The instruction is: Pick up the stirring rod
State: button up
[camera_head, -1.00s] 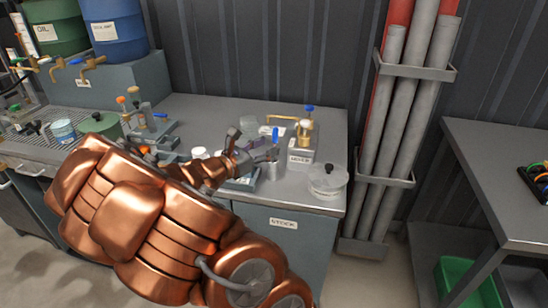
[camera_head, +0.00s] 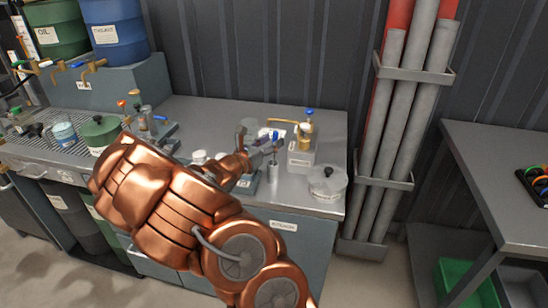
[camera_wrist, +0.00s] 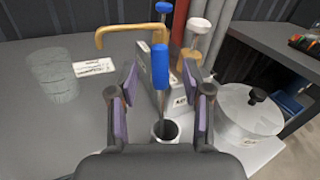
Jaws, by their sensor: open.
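The stirring rod has a blue handle (camera_wrist: 160,68) and a thin shaft. It stands in a small metal cup (camera_wrist: 164,132), and its handle shows in the head view (camera_head: 274,137) above the cup (camera_head: 273,172). My gripper (camera_wrist: 162,76) is open, with a purple-padded finger on each side of the rod. The rod is between the fingers, and the pads look apart from it. In the head view my gripper (camera_head: 264,146) is at the rod, and the fingers partly hide it.
A labelled box with a brass tap and blue knob (camera_head: 302,150) stands just behind the rod. A lidded round container (camera_head: 328,183) is to the right. A clear glass (camera_wrist: 54,76) and a white card (camera_wrist: 93,67) are at left in the wrist view.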

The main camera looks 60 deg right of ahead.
jog(key=shift+s+d, duration=0.1)
jog(key=shift+d, duration=1.1)
jog(key=shift+c, duration=0.4)
grip_shut()
